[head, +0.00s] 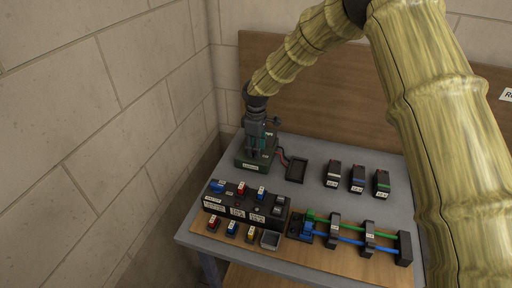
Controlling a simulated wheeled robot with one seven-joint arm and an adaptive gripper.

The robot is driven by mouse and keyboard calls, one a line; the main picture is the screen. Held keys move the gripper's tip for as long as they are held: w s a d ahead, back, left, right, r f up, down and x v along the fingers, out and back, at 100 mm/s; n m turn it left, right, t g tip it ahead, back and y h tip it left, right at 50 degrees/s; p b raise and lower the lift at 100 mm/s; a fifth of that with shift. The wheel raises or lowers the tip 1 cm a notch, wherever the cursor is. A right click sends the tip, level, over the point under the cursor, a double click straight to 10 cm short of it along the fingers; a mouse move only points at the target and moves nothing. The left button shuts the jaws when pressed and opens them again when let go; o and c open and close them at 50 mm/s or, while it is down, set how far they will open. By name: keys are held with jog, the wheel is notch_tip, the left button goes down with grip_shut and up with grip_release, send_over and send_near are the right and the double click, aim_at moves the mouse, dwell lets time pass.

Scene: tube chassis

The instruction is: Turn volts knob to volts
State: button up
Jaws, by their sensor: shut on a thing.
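A dark green boxy instrument (245,162) with a small pale label on its front stands at the back left of the grey table. My gripper (257,150) points down over its top and is shut on a small part there, which I take to be the volts knob. The fingers hide the knob, so its pointer and setting cannot be seen. The instrument's label is too small to read.
A black panel (226,204) with a blue knob and coloured switches stands in front. A black tray (297,170) is right of the instrument. Several dark blocks (357,178) stand at the right. Blue and green tubes (350,240) run through black holders. A wall is close on the left.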

jog(key=shift+n, duration=0.3)
jog(key=o, duration=1)
notch_tip(320, 180, up, 12)
jog(key=shift+f, duration=0.1)
dwell(0.5)
